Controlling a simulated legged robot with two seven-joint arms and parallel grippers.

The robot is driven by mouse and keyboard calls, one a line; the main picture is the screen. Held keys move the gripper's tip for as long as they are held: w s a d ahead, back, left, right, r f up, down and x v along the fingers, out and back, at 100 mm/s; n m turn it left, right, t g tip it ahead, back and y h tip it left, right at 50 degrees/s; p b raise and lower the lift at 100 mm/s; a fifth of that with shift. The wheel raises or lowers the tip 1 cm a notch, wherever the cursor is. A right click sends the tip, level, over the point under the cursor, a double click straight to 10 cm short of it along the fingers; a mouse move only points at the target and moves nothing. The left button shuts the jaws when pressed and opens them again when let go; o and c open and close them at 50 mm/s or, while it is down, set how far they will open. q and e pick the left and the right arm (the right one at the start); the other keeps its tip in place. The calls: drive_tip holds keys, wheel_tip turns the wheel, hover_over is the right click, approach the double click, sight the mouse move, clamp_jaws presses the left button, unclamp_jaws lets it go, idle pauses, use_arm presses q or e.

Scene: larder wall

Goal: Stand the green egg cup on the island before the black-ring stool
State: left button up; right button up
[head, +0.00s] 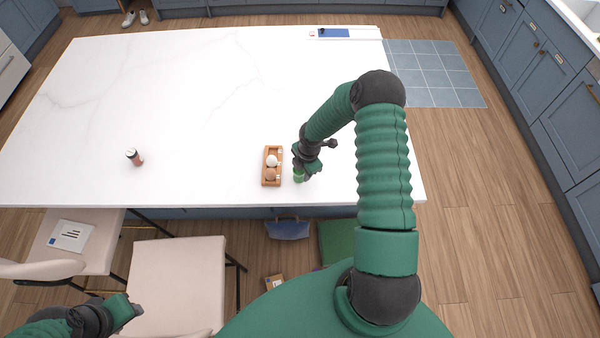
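The small green egg cup (299,177) is on or just above the white island (220,100), near its front edge and right of a wooden egg holder. My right gripper (301,172) points down at the cup, with its fingers at the cup's top. The fingers are too small and dark to tell whether they are closed on it. My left gripper (136,309) is low at the left, in front of a pale stool (178,275) and away from the island top. A second pale stool (88,228) stands further left. I cannot tell which stool has a black ring.
The wooden holder (264,179) carries a white and a brown egg close beside the cup. A small dark-topped red jar (136,158) stands at the left. A blue-and-white board (350,33) lies at the far edge. Much of the island's middle is bare.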

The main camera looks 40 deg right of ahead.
drive_tip(key=shift+w+a+f, duration=0.15)
drive_tip(key=shift+w+f, duration=0.05)
drive_tip(key=shift+f, duration=0.15)
drive_tip(key=shift+s, duration=0.1)
clamp_jaws()
idle(1.1)
